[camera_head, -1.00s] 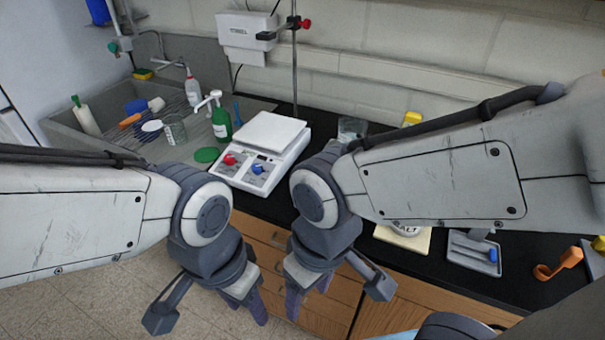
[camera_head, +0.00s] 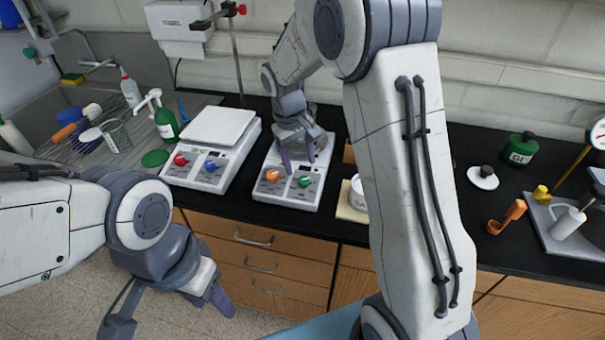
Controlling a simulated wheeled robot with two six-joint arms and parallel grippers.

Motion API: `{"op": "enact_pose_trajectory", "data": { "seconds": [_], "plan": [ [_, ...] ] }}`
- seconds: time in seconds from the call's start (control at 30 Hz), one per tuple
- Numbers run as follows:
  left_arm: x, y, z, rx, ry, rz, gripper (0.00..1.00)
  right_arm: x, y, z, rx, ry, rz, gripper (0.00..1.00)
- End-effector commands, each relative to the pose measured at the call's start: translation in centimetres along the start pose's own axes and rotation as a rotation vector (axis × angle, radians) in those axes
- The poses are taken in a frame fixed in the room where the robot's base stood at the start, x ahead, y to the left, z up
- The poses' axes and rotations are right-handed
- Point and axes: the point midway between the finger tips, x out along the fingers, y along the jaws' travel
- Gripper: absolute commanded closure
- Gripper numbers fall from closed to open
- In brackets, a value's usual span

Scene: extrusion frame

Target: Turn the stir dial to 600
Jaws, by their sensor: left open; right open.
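Two white stirrer units stand side by side on the black bench. The left unit (camera_head: 219,130) has a white square top, a red dial (camera_head: 181,160) and a blue dial (camera_head: 211,166). The right unit (camera_head: 325,165) has an orange dial (camera_head: 272,175) and a green dial (camera_head: 304,182). The dial labels are too small to read. My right gripper (camera_head: 298,163) is open and points down over the right unit, just behind its two dials. It hides part of that unit's top. My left gripper (camera_head: 170,308) is open and empty, low in front of the drawers.
A sink (camera_head: 75,135) with bottles and a beaker lies at the left. A stand rod (camera_head: 238,60) rises behind the left unit. A green jar (camera_head: 520,149) and an orange item (camera_head: 507,216) stand at the right. My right arm hides the bench's middle.

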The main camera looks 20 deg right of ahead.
Motion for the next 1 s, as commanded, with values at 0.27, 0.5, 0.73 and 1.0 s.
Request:
{"op": "enact_pose_trajectory", "data": {
  "seconds": [0.27, 0.5, 0.73, 1.0],
  "plan": [
    [-1.1, 0.1, -0.1, -0.001, 0.0, 0.0, 0.5, 4.6, 0.0, 0.1, 0.0, -0.004, -0.001, 0.34],
    [-1.2, 0.1, -0.1, -0.001, 0.0, 0.0, 0.5, 6.0, 0.0, 0.1, 0.0, 0.001, -0.001, 0.34],
    [-1.2, 0.1, -0.1, -0.001, 0.0, 0.0, 0.5, 6.1, 0.0, 0.1, 0.0, 0.001, -0.001, 0.38],
    [-1.2, 0.1, -0.1, -0.001, 0.0, 0.0, 0.5, 6.0, 0.0, 0.1, 0.0, 0.001, -0.001, 1.0]
  ]
}}
